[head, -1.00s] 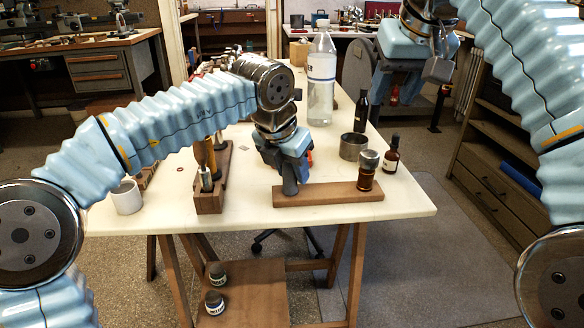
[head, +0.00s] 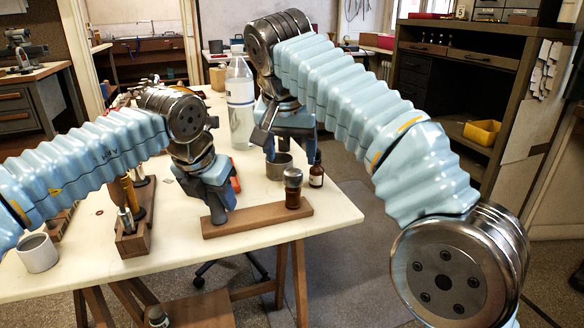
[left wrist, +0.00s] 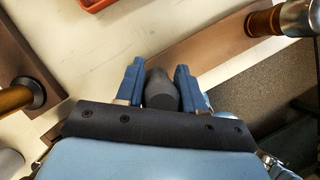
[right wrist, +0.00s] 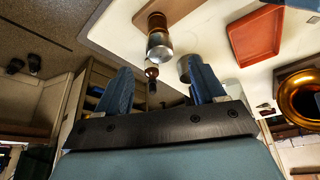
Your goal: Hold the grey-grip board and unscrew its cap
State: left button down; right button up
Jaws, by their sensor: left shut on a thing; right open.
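The wooden board (head: 262,220) lies on the table's front part. Its upright grey grip (left wrist: 160,92) stands at the board's left end. My left gripper (head: 214,208) is shut on that grip; its fingers (left wrist: 158,82) flank it in the left wrist view. At the board's right end stands an amber jar (head: 293,199) with a wide metallic cap (head: 293,178). The cap also shows in the right wrist view (right wrist: 160,46), beyond the fingertips. My right gripper (right wrist: 162,75) is open and empty; in the head view it hangs behind the board, above the table, apart from the cap.
A metal cup (head: 279,166) and a brown dropper bottle (head: 316,176) stand just behind the jar. A tall clear bottle (head: 240,110) is further back. A wooden rack (head: 132,238) and a white mug (head: 38,253) are at left. An orange-red tray (right wrist: 255,38) lies on the table.

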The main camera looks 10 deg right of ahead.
aim_at(294, 172)
jog(key=x, duration=0.5)
jog(key=shift+w+f, duration=0.1)
jog(key=shift+f, duration=0.25)
jog(key=c, duration=1.2)
jog(key=n, duration=0.1)
jog(key=n+y, duration=0.1)
jog(key=n, duration=0.2)
jog(key=shift+d+y, duration=0.25)
jog(key=shift+y, duration=0.15)
jog(key=shift+c, duration=0.2)
jog(key=shift+n, duration=0.6)
jog(key=n+y, duration=0.1)
jog(key=n, duration=0.1)
jog(key=n+y, duration=0.1)
jog(key=n, duration=0.2)
jog(key=shift+d+g, duration=0.1)
jog(key=shift+g, duration=0.3)
